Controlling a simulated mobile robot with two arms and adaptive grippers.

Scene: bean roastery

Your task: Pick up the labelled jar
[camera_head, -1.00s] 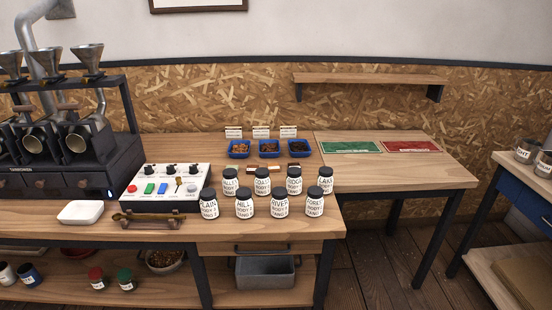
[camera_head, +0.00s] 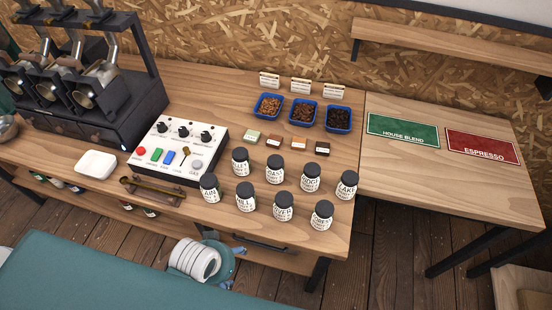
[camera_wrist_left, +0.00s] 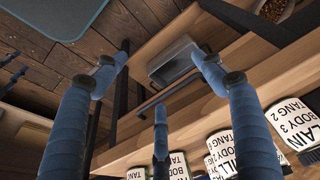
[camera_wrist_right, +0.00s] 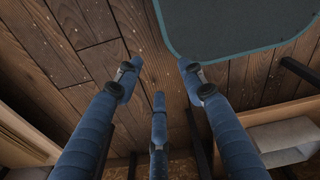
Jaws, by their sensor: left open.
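Several black-lidded jars with white printed labels stand upright in two rows on the workbench. The front row has the plain jar (camera_head: 210,189), hill jar (camera_head: 245,198), river jar (camera_head: 283,207) and forest jar (camera_head: 322,215). Behind are the valley jar (camera_head: 240,162), coast jar (camera_head: 275,170), ridge jar (camera_head: 310,178) and lake jar (camera_head: 347,186). In the left wrist view, the plain jar (camera_wrist_left: 312,135) shows at right, beside the fingers. My right gripper (camera_wrist_right: 160,78) is open and empty, away from the jars.
A control box (camera_head: 180,150), white dish (camera_head: 96,164) and scoop on a stand (camera_head: 150,192) are left of the jars. Sample chips (camera_head: 273,141) and blue bean trays (camera_head: 303,113) lie behind. A green mat (camera_head: 403,131) and red mat (camera_head: 483,146) lie on the right-hand table.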

